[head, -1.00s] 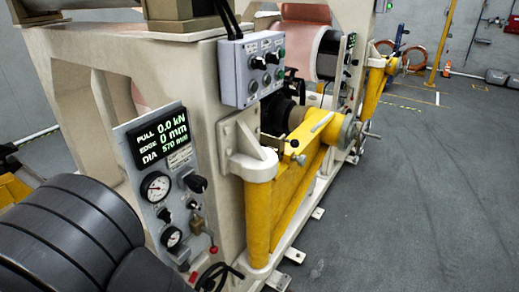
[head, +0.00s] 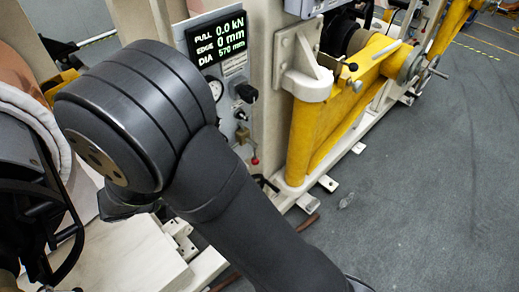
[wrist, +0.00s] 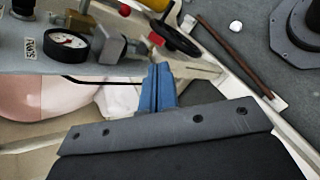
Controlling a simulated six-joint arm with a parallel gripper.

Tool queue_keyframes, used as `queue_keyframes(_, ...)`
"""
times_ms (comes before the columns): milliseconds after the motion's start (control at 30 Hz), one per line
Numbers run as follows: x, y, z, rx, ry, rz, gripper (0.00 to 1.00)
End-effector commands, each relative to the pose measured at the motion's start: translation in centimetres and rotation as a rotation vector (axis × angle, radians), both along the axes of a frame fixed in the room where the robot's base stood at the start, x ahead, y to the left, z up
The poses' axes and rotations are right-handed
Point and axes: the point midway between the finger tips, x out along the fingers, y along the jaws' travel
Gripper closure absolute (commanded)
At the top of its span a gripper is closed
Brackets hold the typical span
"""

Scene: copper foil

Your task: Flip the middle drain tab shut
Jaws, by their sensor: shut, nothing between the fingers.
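My gripper (wrist: 158,88) shows in the wrist view as two blue fingers pressed together, with nothing between them. It points at the lower part of a grey control panel (wrist: 40,82). A small red tab-like piece (wrist: 156,39) sits on a metal fitting just beyond the fingertips, apparently apart from them. A red knob (wrist: 125,10) and a metal block fitting (wrist: 88,20) are farther left. I cannot tell which piece is the middle drain tab. In the head view my arm covers part of the panel (head: 232,68), and the gripper is hidden.
A black handwheel (wrist: 177,36) lies close beyond the fingers, and a gauge (wrist: 68,44) is to the left. A copper-coloured roll (wrist: 18,95) is at left. In the head view, a yellow arm (head: 318,130) stands right of the panel.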

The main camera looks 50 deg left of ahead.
Motion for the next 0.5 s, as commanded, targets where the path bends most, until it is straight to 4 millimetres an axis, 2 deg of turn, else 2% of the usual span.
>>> queue_keyframes(167,-1.4,-2.5,-2.9,-0.049,0.224,0.005,1.0)
queue_keyframes(300,-4.2,-5.0,-5.7,-0.042,0.515,0.02,1.0)
queue_keyframes(500,-8.2,-6.3,-7.0,0.113,0.856,0.047,1.0)
